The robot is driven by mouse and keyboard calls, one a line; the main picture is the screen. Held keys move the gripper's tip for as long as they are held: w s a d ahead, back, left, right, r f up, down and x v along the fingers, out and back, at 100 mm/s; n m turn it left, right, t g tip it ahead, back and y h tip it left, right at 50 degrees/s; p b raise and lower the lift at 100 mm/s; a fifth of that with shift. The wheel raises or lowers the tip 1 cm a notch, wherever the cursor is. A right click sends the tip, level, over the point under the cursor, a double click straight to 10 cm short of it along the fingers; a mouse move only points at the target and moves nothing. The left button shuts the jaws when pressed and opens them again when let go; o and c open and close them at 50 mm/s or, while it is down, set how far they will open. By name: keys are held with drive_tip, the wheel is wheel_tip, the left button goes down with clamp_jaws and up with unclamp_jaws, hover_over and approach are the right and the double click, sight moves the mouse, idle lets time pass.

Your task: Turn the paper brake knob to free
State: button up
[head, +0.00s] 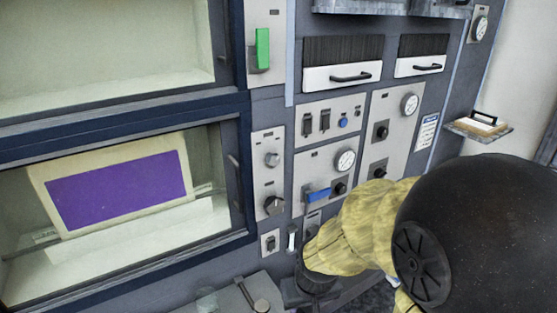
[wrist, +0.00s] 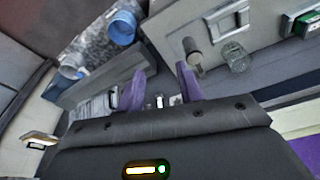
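Two grey knobs sit one above the other on a narrow light panel beside the lower window in the head view: an upper knob (head: 272,159) and a larger lower knob (head: 274,205). The labels are too small to read, so I cannot tell which is the paper brake knob. My gripper (wrist: 162,70) shows two purple fingers spread apart with nothing between them. In the wrist view a grey knob (wrist: 193,52) stands on a light panel just beyond the right finger, apparently not gripped. In the head view my wrist and yellow-sleeved arm are low, below the panels; the fingertips are unclear.
A blue lever (head: 318,194), a gauge (head: 345,160) and dark knobs lie right of the grey knobs. A green handle (head: 262,48) is above. Drawers with black handles (head: 350,77) are higher up. A small shelf (head: 480,128) juts out at right.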

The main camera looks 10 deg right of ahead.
drive_tip(key=shift+s, duration=0.1)
drive_tip(key=shift+o, duration=2)
drive_tip(key=shift+w+d, duration=0.15)
drive_tip(key=shift+w, duration=0.1)
drive_tip(key=w+d+r+n+t+b, duration=0.1)
drive_tip(key=w+d+r+t, duration=0.25)
drive_tip(key=w, duration=0.25)
drive_tip(key=w+d+r+t+b, duration=0.1)
drive_tip(key=w+d+r+t, duration=0.25)
drive_tip(key=w+t, duration=0.2)
wheel_tip(320, 180, up, 11)
drive_tip(key=a+n+t+y+b, duration=0.1)
drive_tip(key=n+t+y, duration=0.3)
drive_tip(key=t+y, duration=0.1)
drive_tip(key=shift+w+a+t+y, duration=0.3)
drive_tip(key=shift+w+a, duration=0.05)
drive_tip(key=shift+w, duration=0.05)
drive_tip(key=shift+r, duration=0.1)
